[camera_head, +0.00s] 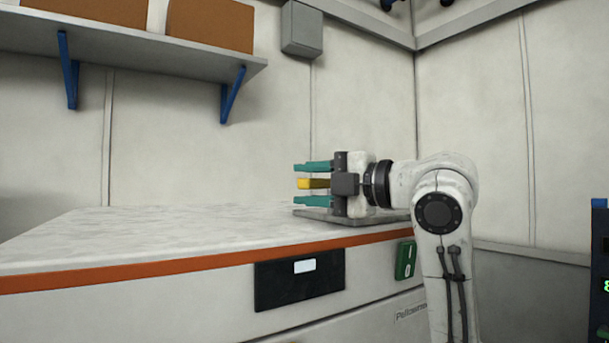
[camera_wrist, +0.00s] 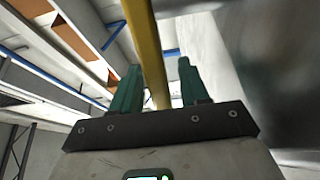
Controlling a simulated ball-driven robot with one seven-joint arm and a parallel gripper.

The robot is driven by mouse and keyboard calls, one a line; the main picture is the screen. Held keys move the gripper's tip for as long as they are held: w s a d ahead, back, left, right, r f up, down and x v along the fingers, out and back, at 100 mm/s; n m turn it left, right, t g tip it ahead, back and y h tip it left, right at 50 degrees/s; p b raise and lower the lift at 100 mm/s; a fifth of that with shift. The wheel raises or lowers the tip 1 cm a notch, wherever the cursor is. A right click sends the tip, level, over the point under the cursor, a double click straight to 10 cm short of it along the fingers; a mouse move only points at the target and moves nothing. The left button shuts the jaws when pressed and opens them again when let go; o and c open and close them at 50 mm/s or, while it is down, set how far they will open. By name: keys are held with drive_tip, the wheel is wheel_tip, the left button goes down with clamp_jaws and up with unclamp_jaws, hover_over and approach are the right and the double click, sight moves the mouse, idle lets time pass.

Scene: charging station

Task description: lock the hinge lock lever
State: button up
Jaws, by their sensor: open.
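The hinge lock lever appears as a yellow bar (camera_head: 318,183) in the head view, at my gripper above the counter's right end. In the wrist view the yellow bar (camera_wrist: 145,40) runs from the top edge down between the fingers. My gripper (camera_head: 298,183) points left, with one teal finger above the bar and one below. The wrist view shows the gripper (camera_wrist: 157,67) open, with gaps on both sides of the bar. The bar's mount is hidden, and I cannot tell whether the lever is locked.
The white counter (camera_head: 170,235) is clear to the left. A grey plate (camera_head: 345,219) lies under my gripper. A black panel (camera_head: 300,280) and a green switch (camera_head: 405,260) are on the counter's front. A wall shelf (camera_head: 150,42) holds brown boxes at upper left.

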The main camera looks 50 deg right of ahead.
drive_tip(key=shift+w+a, duration=0.1)
drive_tip(key=shift+w, duration=0.45)
clamp_jaws()
drive_tip(key=shift+f, duration=0.1)
